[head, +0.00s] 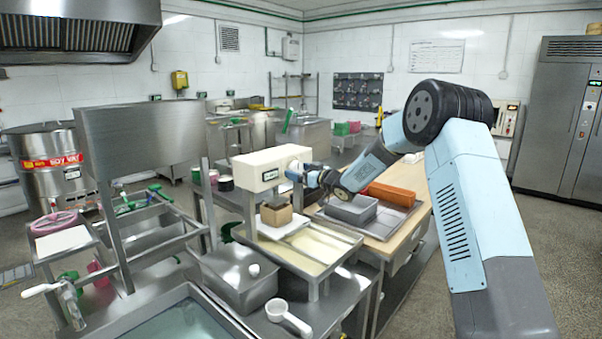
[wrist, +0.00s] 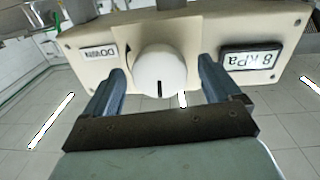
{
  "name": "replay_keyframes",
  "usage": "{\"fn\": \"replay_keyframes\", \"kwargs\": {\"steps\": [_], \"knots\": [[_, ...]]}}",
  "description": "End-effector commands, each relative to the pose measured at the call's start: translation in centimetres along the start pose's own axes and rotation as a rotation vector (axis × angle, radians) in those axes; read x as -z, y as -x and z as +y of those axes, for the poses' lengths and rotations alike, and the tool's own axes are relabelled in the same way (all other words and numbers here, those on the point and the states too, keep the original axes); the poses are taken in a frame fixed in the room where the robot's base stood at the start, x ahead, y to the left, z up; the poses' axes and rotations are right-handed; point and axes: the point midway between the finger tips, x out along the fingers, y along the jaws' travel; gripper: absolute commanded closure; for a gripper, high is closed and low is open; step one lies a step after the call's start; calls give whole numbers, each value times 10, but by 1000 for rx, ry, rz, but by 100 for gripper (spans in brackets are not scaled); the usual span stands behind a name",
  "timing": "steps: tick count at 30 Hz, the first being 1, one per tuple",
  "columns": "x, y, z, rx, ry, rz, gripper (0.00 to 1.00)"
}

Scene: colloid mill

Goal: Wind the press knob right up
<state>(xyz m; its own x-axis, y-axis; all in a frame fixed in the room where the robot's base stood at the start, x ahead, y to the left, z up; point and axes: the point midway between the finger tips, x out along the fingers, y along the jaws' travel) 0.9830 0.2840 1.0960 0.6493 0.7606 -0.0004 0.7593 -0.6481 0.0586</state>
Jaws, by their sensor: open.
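The press knob (wrist: 160,78) is a round white dial with a dark pointer line, on the front of a cream press housing (wrist: 212,38) in the wrist view. The housing carries a display reading 8 kPa (wrist: 250,60) and a small label (wrist: 99,53), partly legible as "DOWN". My gripper (wrist: 162,88) is open, with one blue finger on each side of the knob. Small gaps seem to show between fingers and knob; I cannot tell if either touches. In the head view the cream press head (head: 262,168) stands mid-scene, my gripper (head: 296,174) at its right end.
Below the press head sit a brown block (head: 276,212) and a shallow tray of pale material (head: 300,246). A white ladle (head: 284,314) lies in front.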

Motion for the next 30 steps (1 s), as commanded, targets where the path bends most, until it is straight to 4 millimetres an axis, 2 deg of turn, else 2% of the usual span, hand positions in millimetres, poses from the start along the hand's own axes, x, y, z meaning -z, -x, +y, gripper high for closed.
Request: {"fn": "replay_keyframes", "kwargs": {"steps": [6,23,30], "knots": [[0,0,0,0,0,0,12],[0,1,0,-1,0,0,65],[0,1,1,-1,20,0,66]]}}
